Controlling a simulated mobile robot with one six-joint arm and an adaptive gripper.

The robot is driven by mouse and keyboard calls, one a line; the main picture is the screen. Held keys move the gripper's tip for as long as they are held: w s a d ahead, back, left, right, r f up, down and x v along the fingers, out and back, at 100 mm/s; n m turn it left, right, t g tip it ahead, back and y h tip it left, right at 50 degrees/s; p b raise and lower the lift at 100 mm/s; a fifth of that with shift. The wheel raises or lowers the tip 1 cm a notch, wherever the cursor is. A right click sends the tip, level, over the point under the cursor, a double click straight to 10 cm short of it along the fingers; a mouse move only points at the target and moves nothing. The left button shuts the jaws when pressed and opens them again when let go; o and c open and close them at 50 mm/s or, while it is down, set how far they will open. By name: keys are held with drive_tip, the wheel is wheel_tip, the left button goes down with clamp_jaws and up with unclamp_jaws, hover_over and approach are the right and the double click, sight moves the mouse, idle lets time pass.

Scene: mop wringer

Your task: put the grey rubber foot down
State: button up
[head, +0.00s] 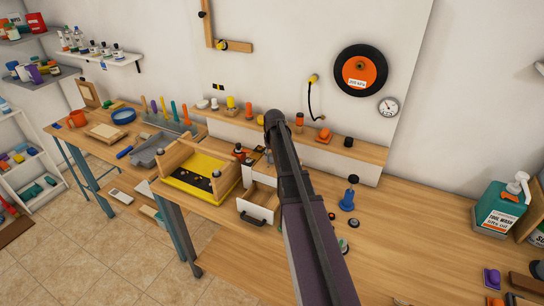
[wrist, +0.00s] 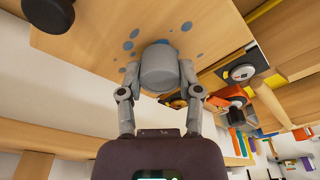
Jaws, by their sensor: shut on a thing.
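In the wrist view my gripper (wrist: 159,78) is shut on the grey rubber foot (wrist: 158,66), a short grey cylinder held between the two fingers. Behind the foot is a pale wooden surface (wrist: 95,35) with several blue spots. I cannot tell whether the foot touches that surface. In the head view my arm runs up the middle of the picture, and I cannot make out the gripper or the foot there.
In the head view a wooden box with a yellow floor (head: 178,183), an open white drawer (head: 254,212) and a blue stand (head: 347,201) are near my arm. The bench's right part (head: 420,240) is mostly clear.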

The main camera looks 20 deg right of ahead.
drive_tip(key=shift+r+p, duration=1.25)
drive_tip(key=shift+r, duration=0.2)
drive_tip(key=s+a+r+p, duration=0.1)
drive_tip(key=s+a, duration=0.1)
drive_tip(key=s, duration=1.4)
drive_tip(key=shift+r, duration=0.2)
drive_tip(key=shift+f, duration=0.1)
wheel_tip(320, 180, down, 7)
drive_tip(key=b, duration=0.6)
drive_tip(key=shift+r, duration=0.2)
drive_tip(key=shift+d, duration=0.15)
